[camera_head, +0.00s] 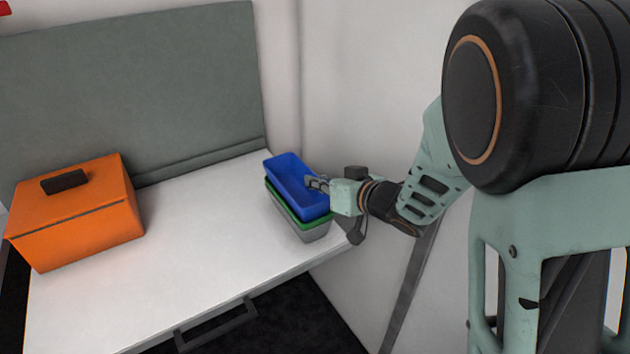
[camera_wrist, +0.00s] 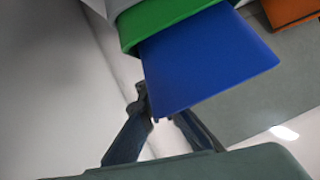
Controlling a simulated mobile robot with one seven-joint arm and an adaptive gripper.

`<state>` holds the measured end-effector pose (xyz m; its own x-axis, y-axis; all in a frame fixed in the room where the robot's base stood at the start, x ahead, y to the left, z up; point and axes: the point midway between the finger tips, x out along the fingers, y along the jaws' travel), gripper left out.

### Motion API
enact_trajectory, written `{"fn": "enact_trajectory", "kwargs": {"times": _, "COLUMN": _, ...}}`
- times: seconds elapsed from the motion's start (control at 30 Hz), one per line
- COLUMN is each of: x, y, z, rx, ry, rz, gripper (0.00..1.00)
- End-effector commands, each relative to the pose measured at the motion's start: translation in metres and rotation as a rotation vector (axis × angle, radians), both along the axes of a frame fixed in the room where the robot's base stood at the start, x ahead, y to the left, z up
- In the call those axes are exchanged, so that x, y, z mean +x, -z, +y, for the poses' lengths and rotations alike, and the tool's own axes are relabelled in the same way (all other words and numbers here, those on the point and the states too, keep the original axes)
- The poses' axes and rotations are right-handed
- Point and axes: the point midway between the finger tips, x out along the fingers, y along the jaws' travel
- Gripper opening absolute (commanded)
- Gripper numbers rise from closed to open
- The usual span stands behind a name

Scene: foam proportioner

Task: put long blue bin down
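The long blue bin (camera_head: 296,187) sits at the top of a stack at the table's right end. It rests on or just above a green bin (camera_head: 283,205), with a grey bin (camera_head: 315,234) below; any small gap under the blue bin cannot be told. My gripper (camera_head: 317,183) is at the blue bin's right-hand rim, with its fingers closed about the wall. In the wrist view the blue bin (camera_wrist: 205,60) fills the middle, and my gripper's fingers (camera_wrist: 158,113) meet its near edge, one fingertip partly hidden behind it. The green bin (camera_wrist: 160,18) shows beyond it.
An orange box (camera_head: 80,215) with a dark handle stands on the left of the white table (camera_head: 190,255). The table between box and stack is clear. A grey panel (camera_head: 135,90) stands behind, and a white wall (camera_head: 350,90) is close on the right.

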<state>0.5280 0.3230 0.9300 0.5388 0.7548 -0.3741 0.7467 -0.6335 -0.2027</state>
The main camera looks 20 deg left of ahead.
Motion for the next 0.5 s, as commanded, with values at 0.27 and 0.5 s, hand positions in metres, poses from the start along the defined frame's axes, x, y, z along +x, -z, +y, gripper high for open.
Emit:
{"fn": "enact_trajectory", "kwargs": {"times": 0.27, "x": 0.0, "y": 0.0067, "z": 0.0004, "rx": 0.002, "ry": 0.0, "rz": 0.0, "gripper": 0.0}}
{"fn": "enact_trajectory", "kwargs": {"times": 0.5, "x": -0.0002, "y": 0.007, "z": 0.0003, "rx": -0.001, "ry": 0.0, "rz": 0.001, "gripper": 0.22}}
